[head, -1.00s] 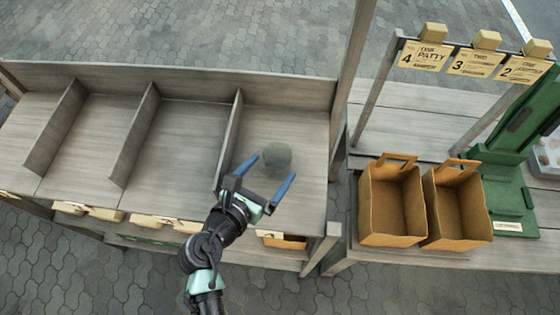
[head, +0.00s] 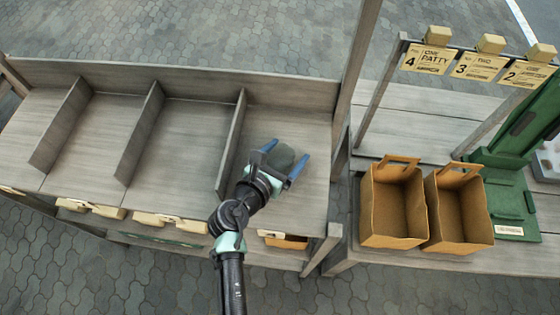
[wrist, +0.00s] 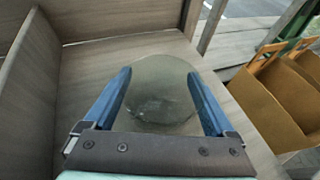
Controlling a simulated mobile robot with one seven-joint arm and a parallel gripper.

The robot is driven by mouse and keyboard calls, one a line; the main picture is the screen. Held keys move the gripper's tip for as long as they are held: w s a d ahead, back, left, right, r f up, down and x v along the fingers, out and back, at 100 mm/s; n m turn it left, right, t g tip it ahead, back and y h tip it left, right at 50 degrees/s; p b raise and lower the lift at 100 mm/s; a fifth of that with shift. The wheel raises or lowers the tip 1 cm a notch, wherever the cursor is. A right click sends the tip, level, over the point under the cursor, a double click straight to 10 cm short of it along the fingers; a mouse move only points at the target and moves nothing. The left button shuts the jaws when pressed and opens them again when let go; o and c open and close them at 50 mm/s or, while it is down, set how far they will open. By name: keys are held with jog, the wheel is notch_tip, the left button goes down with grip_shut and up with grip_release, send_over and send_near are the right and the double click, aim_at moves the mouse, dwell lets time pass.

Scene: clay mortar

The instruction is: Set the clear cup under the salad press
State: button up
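The clear cup (head: 283,157), a smoky see-through round vessel, stands in the rightmost compartment of the wooden shelf. It also shows in the wrist view (wrist: 160,95), between my blue fingers. My gripper (head: 288,152) is open, with one finger on each side of the cup; whether they touch it I cannot tell. The salad press (head: 510,195), taken to be the green device with a flat base and slanted column, stands at the far right on the other table. Its upper part is cut off by the frame.
A wooden divider (head: 232,143) stands left of the cup and a tall post (head: 352,85) to the right. Two brown paper bags (head: 392,208) (head: 458,210) stand between the shelf and the green device. A sign rail (head: 478,66) hangs above the right table.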

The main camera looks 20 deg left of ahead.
jog(key=c, duration=1.1)
